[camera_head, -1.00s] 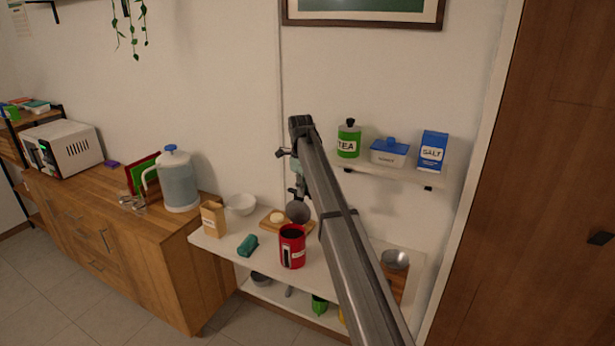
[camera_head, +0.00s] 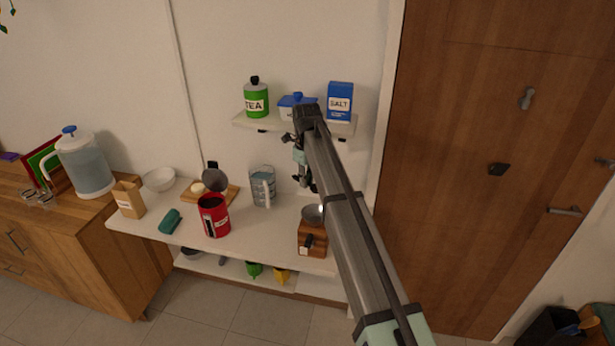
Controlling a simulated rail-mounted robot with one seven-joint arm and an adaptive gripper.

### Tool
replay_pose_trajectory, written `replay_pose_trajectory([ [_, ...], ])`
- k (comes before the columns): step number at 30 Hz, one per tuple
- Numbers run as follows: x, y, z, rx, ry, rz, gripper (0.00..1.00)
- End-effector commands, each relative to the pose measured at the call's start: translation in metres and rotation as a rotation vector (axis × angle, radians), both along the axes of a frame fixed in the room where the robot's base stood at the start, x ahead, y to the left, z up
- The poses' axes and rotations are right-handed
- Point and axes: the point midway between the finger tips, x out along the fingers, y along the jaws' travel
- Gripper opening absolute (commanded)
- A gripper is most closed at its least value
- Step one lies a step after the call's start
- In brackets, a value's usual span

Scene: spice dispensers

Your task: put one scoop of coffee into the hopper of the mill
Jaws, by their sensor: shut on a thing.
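The mill (camera_head: 312,243) is a brown wooden box standing on the right part of the white shelf top. Its round metal hopper (camera_head: 311,213) is on top, partly hidden by my arm. The red canister (camera_head: 214,221) stands left of the mill, its lid (camera_head: 215,179) raised and its dark inside showing. My gripper (camera_head: 306,184) points down above the hopper, slightly to its left as seen here. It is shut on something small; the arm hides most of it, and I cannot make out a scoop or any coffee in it.
A clear measuring jug (camera_head: 262,187) stands between canister and mill. A paper bag (camera_head: 129,199), teal cloth (camera_head: 170,221), white bowl (camera_head: 159,179) and board (camera_head: 226,194) are at left. The wall shelf (camera_head: 335,127) with tea, sugar and salt containers is close behind my arm.

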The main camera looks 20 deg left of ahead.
Motion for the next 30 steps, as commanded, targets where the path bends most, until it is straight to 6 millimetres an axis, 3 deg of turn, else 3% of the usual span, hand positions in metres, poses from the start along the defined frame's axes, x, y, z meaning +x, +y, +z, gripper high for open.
replay_pose_trajectory([
  [17, -0.003, -0.005, -0.004, 0.066, -0.026, -0.001, 0.0],
  [30, -0.013, -0.023, -0.018, 0.439, -0.18, -0.003, 0.0],
])
